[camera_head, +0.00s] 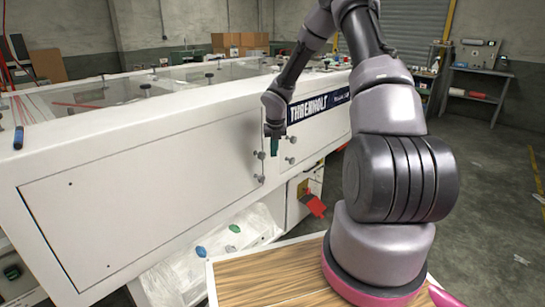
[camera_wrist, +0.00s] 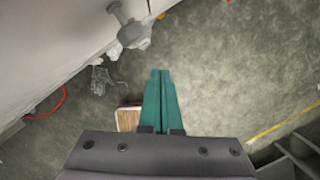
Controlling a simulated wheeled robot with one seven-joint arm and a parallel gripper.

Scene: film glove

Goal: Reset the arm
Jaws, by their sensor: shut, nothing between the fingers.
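My arm rises from its round base on a wood-topped surface (camera_head: 265,277) at the lower right of the head view. It bends up and over to the left, with the wrist hanging down. My gripper (camera_head: 274,147) has teal fingers that point down in front of the white machine's side panel. In the wrist view my gripper (camera_wrist: 160,75) shows its two teal fingers together, shut and empty, above the grey floor. Whether the fingers touch the machine I cannot tell.
The long white machine (camera_head: 130,180) with a "THRENHOLT" label fills the left and middle. Knobs (camera_head: 291,140) stick out near my gripper. A red part (camera_head: 315,205) hangs lower down. Cardboard boxes (camera_head: 240,42) and a workbench (camera_head: 475,85) stand behind. The floor (camera_head: 480,200) at right is mostly clear.

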